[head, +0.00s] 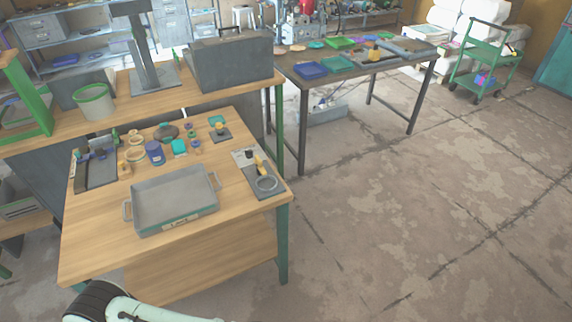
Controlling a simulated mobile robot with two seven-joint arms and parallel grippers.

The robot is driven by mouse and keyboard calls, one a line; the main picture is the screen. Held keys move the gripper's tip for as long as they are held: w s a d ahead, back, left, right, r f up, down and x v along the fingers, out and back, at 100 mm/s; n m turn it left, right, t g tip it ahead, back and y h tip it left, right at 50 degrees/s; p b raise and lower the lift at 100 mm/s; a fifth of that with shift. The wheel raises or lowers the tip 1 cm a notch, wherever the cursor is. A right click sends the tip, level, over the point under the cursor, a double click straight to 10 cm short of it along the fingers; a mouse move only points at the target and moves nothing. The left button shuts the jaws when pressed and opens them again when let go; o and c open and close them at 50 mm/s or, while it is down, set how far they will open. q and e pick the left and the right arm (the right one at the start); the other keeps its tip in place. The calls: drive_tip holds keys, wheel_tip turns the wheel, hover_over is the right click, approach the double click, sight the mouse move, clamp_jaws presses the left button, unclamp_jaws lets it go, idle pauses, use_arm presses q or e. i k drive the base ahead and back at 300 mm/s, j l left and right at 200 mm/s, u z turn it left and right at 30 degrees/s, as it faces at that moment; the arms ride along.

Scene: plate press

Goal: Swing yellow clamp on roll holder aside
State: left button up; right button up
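A small yellow part (261,165), which looks like the yellow clamp, lies on a flat grey plate (248,170) at the right edge of the near wooden table. A pale ring (267,184) sits at the plate's front end, just below the yellow part. A small black piece stands at the plate's back end. The plate appears to be the roll holder, but it is too small to be sure. How the clamp is fastened is not clear. Part of my arm shows at the bottom left, well away from the plate. Neither gripper is in view.
A grey metal tray (141,222) takes up the front of the near table (85,255). Several small jars and parts stand behind it. A dark-framed table (300,92) with coloured trays is at the back. The floor (400,220) on the right is clear.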

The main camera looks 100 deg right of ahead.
sight(260, 170)
drive_tip(key=z, duration=3.35)
drive_tip(key=l+u, duration=0.15)
drive_tip(key=u, duration=1.05)
drive_tip(key=l+u, duration=0.95)
drive_tip(key=k+l, duration=0.05)
